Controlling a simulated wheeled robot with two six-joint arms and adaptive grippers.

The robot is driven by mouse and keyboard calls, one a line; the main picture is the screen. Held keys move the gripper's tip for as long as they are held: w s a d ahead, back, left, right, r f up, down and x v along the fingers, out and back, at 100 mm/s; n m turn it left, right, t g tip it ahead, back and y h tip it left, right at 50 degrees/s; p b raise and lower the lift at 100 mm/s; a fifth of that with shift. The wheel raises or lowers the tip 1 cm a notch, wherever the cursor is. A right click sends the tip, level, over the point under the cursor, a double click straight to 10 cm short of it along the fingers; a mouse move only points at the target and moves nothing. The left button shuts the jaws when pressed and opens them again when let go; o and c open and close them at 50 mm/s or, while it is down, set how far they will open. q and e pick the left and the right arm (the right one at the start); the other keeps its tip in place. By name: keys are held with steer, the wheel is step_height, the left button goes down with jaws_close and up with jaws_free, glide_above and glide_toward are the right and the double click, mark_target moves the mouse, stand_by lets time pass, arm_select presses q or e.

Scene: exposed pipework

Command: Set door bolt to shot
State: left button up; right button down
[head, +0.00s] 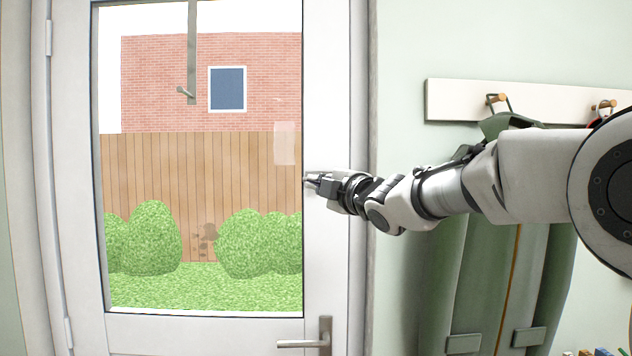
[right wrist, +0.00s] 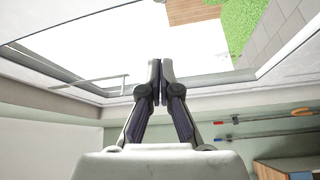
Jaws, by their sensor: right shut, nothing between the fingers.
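A grey vertical bar (head: 192,50) runs down from the top edge of the head view, in front of the door's glass. A short knob or lever (head: 184,92) sticks out at its lower end; I take this as the door bolt. It also shows as a thin bar (right wrist: 88,81) left of the fingers in the right wrist view. Its top end is hidden. The white door (head: 76,200) looks closed. My right gripper (head: 308,181) is shut and empty, in front of the door's right stile, below and right of the knob. I cannot tell whether it touches the door. My left gripper is not seen.
A lever handle (head: 306,344) sits low on the door's right stile. A white peg rail (head: 460,103) with hanging green garments (head: 470,290) is on the wall behind my right arm. Long-handled tools (right wrist: 262,118) show in the right wrist view. The space before the glass is clear.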

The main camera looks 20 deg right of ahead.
steer(key=f+p+x, duration=0.1)
steer(key=p+x, duration=0.4)
steer(key=x, duration=0.4)
steer(key=s+d, duration=0.1)
steer(key=d, duration=0.6)
steer(key=shift+d+p, duration=0.3)
steer(key=shift+p, duration=0.15)
steer(key=shift+s, duration=0.1)
